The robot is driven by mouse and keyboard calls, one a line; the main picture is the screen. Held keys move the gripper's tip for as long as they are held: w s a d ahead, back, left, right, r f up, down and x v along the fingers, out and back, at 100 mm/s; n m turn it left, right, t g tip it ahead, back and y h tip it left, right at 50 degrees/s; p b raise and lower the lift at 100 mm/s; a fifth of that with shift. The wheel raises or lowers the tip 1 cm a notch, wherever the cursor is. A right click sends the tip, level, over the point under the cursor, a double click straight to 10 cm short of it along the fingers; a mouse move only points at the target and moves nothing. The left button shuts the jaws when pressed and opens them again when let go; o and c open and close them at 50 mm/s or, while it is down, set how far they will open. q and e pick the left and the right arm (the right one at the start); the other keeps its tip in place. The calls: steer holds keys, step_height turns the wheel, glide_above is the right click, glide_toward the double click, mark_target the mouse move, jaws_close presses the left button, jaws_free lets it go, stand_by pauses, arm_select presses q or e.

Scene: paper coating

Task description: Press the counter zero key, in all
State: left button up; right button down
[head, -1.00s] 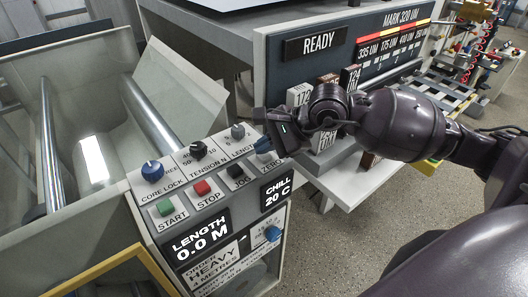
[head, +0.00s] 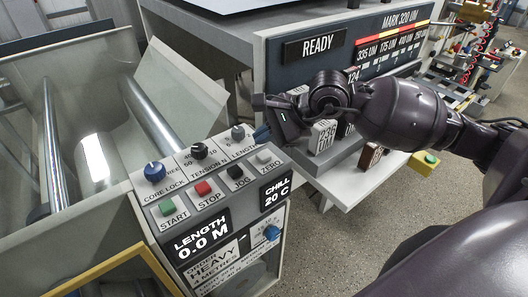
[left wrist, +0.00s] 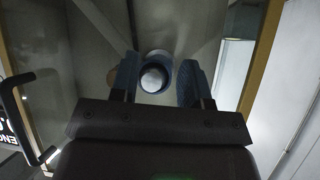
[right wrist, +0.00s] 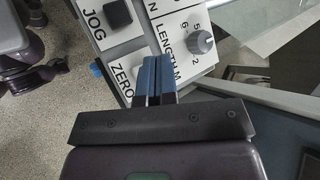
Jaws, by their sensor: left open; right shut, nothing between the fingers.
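The zero key (head: 263,156) is a small grey key above the ZERO label at the right end of the control panel (head: 150,210). My right gripper (head: 262,133) is shut and empty, its blue fingertips just behind and above that key, apart from it in the head view. In the right wrist view the shut fingers (right wrist: 157,62) hide the key beside the ZERO label (right wrist: 122,75). The length display (head: 200,239) reads 0.0 M. My left gripper (left wrist: 158,80) is open and shows only in its wrist view, with a round pale-ended thing beyond the fingers.
The black JOG key (head: 236,171), red STOP key (head: 203,188) and green START key (head: 167,208) are nearby. The LENGTH knob (head: 238,132) stands close to the right fingers. A shelf with labelled blocks (head: 324,136) lies under my right arm.

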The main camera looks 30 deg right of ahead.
mark_target(265, 156)
steer(key=shift+r+p, duration=0.55)
steer(key=shift+r, duration=1.05)
